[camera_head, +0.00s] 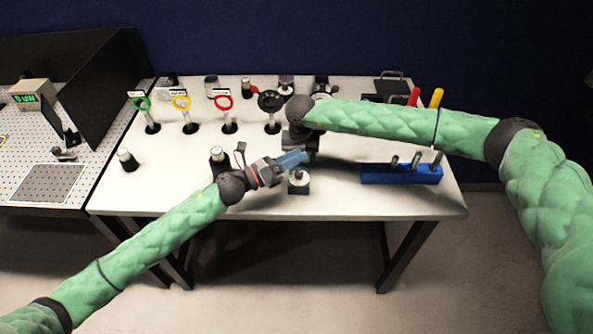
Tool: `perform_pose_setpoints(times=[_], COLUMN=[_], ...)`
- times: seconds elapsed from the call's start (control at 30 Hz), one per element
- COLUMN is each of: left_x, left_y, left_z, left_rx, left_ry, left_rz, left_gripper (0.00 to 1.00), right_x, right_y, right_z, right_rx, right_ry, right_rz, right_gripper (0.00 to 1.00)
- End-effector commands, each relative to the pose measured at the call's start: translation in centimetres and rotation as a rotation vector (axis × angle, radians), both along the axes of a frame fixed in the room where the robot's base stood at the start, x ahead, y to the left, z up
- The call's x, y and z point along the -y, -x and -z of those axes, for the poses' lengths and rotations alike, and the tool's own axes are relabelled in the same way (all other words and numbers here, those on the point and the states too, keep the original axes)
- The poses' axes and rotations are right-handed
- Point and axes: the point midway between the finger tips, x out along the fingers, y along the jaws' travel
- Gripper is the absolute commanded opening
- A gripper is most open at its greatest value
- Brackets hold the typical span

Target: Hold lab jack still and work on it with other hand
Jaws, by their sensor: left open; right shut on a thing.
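The lab jack seems to be the blue piece (293,159) near the front middle of the white table, largely hidden by my two grippers. My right gripper (304,152) reaches down over it from behind and is shut on it; the fingertips are hard to make out. My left gripper (281,170) comes in from the front left, open, with its fingers close beside the jack. I cannot tell whether they touch it. A small dark blue block (299,187) with a pale round top and dark knob stands just in front; I cannot tell whether it belongs to the jack.
A blue tray (375,177) with several upright posts stands at the right. Ring-topped posts, green (141,104), yellow (181,103) and red (223,103), stand at the back left. A dark cylinder (218,156) stands behind my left wrist. The front left tabletop is mostly clear.

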Motion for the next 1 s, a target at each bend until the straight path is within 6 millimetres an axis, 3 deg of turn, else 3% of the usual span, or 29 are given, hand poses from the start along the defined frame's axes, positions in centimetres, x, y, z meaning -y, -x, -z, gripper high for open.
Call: perform_pose_setpoints(times=[0.13, 0.37, 0.57, 0.8, 1.0], left_x=[1.5, 3.2, 4.4, 6.0, 4.9], left_y=[-0.1, 0.6, 1.6, 0.6, -0.5], left_z=[-2.7, -4.7, -4.8, -3.8, -2.9], left_rx=[-0.230, -0.622, -0.980, -1.438, -1.746], left_ry=[0.153, 0.375, 0.546, 0.737, 0.898], left_rz=[-0.058, -0.147, -0.242, -0.408, -0.644], left_gripper=[0.46, 0.46, 0.46, 0.46, 0.46], right_x=[0.0, 0.0, 0.0, 0.0, 0.0], right_y=[0.0, 0.0, 0.0, 0.0, 0.0], right_z=[-0.1, -0.1, -0.1, -0.1, -0.1], right_rx=[0.001, 0.001, 0.001, 0.001, 0.001], right_ry=[-0.001, -0.001, -0.001, -0.001, -0.001], right_rz=[0.000, 0.000, 0.000, 0.000, 0.000], right_gripper=[0.11, 0.11, 0.11, 0.11, 0.11])
